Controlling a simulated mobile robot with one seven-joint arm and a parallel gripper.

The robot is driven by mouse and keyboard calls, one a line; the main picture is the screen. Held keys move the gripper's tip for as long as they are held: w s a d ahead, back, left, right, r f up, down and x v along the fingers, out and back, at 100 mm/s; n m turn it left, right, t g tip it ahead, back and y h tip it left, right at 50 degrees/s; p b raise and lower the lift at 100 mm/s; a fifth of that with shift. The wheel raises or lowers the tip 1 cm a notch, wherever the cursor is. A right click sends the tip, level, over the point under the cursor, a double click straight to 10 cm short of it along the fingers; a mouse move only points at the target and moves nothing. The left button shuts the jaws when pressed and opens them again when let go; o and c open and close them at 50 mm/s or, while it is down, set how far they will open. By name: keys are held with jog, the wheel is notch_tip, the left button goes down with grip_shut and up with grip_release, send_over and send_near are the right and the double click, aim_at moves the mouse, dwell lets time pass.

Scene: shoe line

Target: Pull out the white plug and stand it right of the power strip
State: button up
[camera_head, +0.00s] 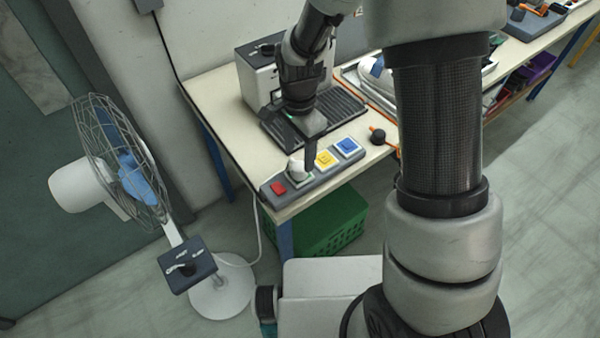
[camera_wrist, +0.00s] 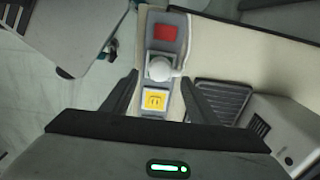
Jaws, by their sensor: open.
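The white plug (camera_head: 297,166) sits in the grey power strip (camera_head: 310,183), in the socket between the red switch (camera_head: 278,189) and the yellow socket (camera_head: 325,158). A blue socket (camera_head: 348,146) is at the strip's far end. My gripper (camera_head: 308,158) points down above the strip, and one finger shows close to the plug. In the wrist view the plug (camera_wrist: 160,68) shows between and slightly beyond the tips of my open gripper (camera_wrist: 159,79). The fingers are apart on both sides of the strip, with nothing held. Contact with the plug cannot be told.
A coffee machine (camera_head: 258,80) with a dark ribbed tray (camera_head: 335,113) stands behind the strip. An orange and black object (camera_head: 378,136) lies right of the strip. The strip lies along the table's front edge (camera_head: 245,178). A fan (camera_head: 125,170) and green crate (camera_head: 325,225) stand on the floor.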

aim_at(299, 165)
notch_tip(299, 165, down, 6)
jog(key=b, duration=0.3)
jog(key=shift+b, duration=0.35)
dwell(0.8)
jog(key=shift+r, duration=0.1)
grip_shut()
jog(key=shift+r, duration=0.15)
jog(key=shift+r+p, duration=2)
jog(key=shift+r, duration=0.85)
